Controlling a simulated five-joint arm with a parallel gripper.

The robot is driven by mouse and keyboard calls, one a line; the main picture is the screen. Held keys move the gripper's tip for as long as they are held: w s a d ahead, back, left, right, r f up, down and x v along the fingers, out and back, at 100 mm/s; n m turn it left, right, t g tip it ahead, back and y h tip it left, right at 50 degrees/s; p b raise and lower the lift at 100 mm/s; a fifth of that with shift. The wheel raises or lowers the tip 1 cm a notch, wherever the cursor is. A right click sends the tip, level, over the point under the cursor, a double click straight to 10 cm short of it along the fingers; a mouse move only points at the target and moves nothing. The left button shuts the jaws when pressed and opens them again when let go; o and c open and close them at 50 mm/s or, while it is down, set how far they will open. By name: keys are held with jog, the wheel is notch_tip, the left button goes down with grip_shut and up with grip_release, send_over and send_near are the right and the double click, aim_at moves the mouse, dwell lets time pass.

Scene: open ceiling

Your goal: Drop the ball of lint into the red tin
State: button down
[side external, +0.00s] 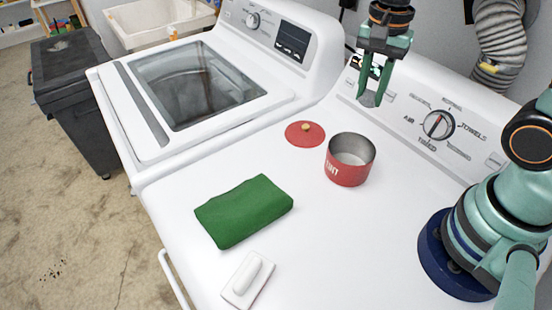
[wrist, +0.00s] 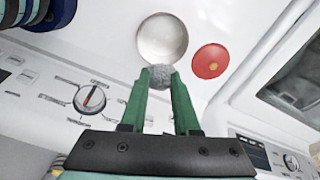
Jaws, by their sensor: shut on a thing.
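The red tin (side external: 346,174) stands upright and open on the white dryer top, with "LINT" lettering on its side. In the wrist view I look down into its pale round inside (wrist: 162,38). My gripper (side external: 370,92) is high over the back of the dryer, above and behind the tin. Its green fingers (wrist: 161,80) are shut on the grey ball of lint (wrist: 160,75), which shows at the fingertips. The lint ball also shows in the side external view (side external: 370,99), apart from the tin.
A red lid (side external: 305,134) with a knob lies left of the tin. A folded green cloth (side external: 243,211) and a white block with a handle (side external: 248,280) lie nearer the front. The control panel (side external: 436,125) rises behind.

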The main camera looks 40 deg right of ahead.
aim_at(373, 92)
jog(key=shift+s+f, duration=0.15)
jog(key=shift+f, duration=2.9)
jog(key=c, duration=0.6)
grip_release()
notch_tip(373, 92, up, 12)
jog(key=shift+r, duration=0.1)
